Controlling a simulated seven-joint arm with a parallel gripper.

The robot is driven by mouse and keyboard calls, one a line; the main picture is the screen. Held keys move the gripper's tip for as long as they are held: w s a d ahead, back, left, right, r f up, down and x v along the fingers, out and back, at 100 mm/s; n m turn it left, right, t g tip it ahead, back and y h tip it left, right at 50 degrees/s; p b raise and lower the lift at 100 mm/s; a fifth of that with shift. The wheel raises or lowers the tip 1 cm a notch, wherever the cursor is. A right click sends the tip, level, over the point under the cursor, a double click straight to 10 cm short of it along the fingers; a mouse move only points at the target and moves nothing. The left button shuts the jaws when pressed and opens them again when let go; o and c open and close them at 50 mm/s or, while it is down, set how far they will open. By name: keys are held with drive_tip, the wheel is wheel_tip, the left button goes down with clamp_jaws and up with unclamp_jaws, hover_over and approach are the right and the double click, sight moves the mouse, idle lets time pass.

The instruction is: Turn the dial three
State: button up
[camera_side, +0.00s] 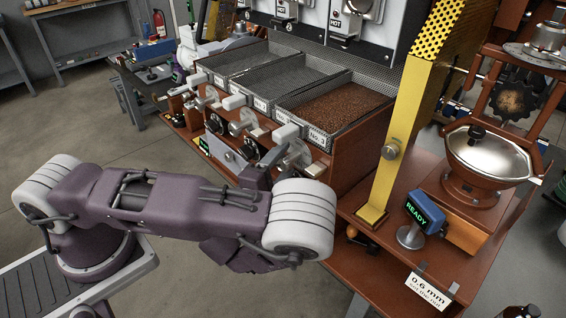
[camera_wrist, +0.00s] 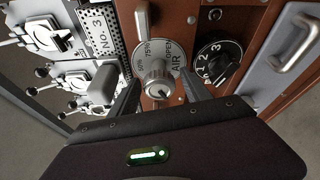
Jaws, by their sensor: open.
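In the wrist view a round metal dial (camera_wrist: 158,58) marked AIR, OPEN and 75% has a silver knob (camera_wrist: 158,80) at its centre. My gripper (camera_wrist: 163,90) is open, with one finger on each side of this knob; I cannot tell if they touch it. A black dial (camera_wrist: 219,62) numbered 1, 2, 3 is just to the right, outside the fingers. In the side view the disc (camera_side: 297,155) below the No. 3 label (camera_side: 318,139) is partly hidden by my arm. My gripper's fingertips are hidden there.
More dials and levers (camera_side: 243,122) line the panel to the left. A metal handle (camera_wrist: 299,42) sticks out at the right in the wrist view. A tray of brown beans (camera_side: 340,103) is above the panel. A READY display (camera_side: 416,211) and a yellow post (camera_side: 408,120) stand to the right.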

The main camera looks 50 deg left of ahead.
sight(278, 163)
drive_tip(key=v, duration=0.7)
drive_tip(key=shift+a+r+n+y, duration=0.25)
drive_tip(key=shift+n+y, duration=0.05)
drive_tip(key=shift+y, duration=0.1)
drive_tip(key=s+a+r+n+g+y, duration=0.6)
drive_tip(key=a+r+n+g+y, duration=0.4)
drive_tip(key=n, duration=0.7)
drive_tip(key=s+a+n+g+h, duration=0.35)
drive_tip(key=s+n+g, duration=0.35)
drive_tip(key=s+n, duration=0.3)
drive_tip(key=s+d+n+g+h, duration=0.1)
drive_tip(key=s+d+n+h, duration=0.3)
drive_tip(key=n+h, duration=0.45)
drive_tip(key=w+d+r+n+t+h, duration=0.2)
drive_tip(key=d+r+n+t+h, duration=0.2)
drive_tip(key=n, duration=0.8)
drive_tip(key=d+r+t, duration=0.2)
drive_tip(key=d+r, duration=0.2)
drive_tip(key=shift+d+r+t+h, duration=0.25)
drive_tip(key=shift+d+t+h, duration=0.05)
drive_tip(key=shift+d, duration=0.1)
drive_tip(key=shift+w, duration=0.1)
